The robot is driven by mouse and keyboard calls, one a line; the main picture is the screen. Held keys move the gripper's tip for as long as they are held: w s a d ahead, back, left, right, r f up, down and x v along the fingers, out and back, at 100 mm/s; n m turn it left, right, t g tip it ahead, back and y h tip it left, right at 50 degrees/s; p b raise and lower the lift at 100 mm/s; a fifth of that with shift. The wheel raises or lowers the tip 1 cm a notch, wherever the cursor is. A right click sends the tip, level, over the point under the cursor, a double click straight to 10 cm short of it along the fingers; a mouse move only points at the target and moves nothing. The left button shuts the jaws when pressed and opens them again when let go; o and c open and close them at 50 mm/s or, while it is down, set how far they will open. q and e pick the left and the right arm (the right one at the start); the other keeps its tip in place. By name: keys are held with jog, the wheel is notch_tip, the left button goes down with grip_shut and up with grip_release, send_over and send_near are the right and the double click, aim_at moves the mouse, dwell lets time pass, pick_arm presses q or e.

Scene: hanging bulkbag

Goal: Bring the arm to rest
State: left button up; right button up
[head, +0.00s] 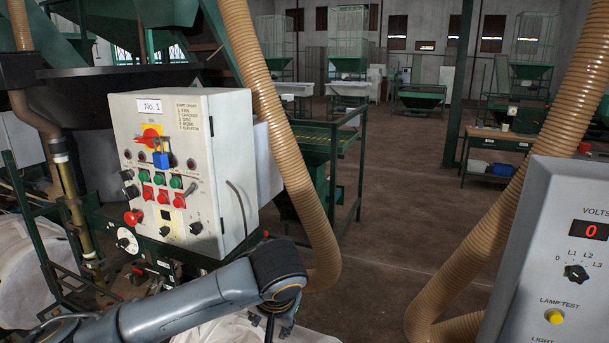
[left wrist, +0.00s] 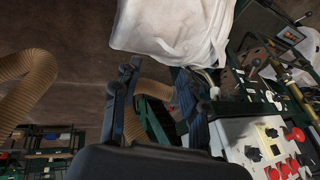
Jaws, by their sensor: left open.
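My left arm (head: 190,304) comes in from the lower left in the head view and reaches across in front of the control box. Its gripper (head: 271,320) hangs down at the bottom edge, partly cut off. In the left wrist view the gripper (left wrist: 160,98) has its two dark fingers spread apart, with nothing between them. A white bulk bag (left wrist: 178,28) hangs beyond the fingers in that view, apart from them as far as I can tell. My right gripper does not show.
The grey control box (head: 220,160) with a blue padlock (head: 161,160) stands close behind my arm. A ribbed tan hose (head: 285,150) hangs beside it. A volts panel (head: 550,260) stands at the right. The brown floor (head: 395,220) between is clear.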

pick_arm(q)
jog(key=s+d+f+m+g+h, duration=0.1)
jog(key=s+d+f+h, duration=0.35)
jog(key=s+f, duration=0.8)
jog(key=s+a+f+n+y, duration=0.1)
jog(key=s+a+f, duration=0.3)
jog(key=s+a, duration=0.55)
jog(key=s+a+f+n+y, duration=0.2)
jog(key=s+a+f, duration=0.2)
jog(key=s+a, duration=0.5)
notch_tip(320, 180, down, 33)
jog(key=g+b, duration=0.2)
jog(key=b, duration=0.4)
jog(key=s+a+f+b, duration=0.3)
jog(key=s+f, duration=1.4)
jog(key=f, duration=0.2)
jog(key=shift+f+m+g+b, duration=0.2)
jog(key=shift+m+g+b, duration=0.1)
jog(key=shift+g+b, duration=0.1)
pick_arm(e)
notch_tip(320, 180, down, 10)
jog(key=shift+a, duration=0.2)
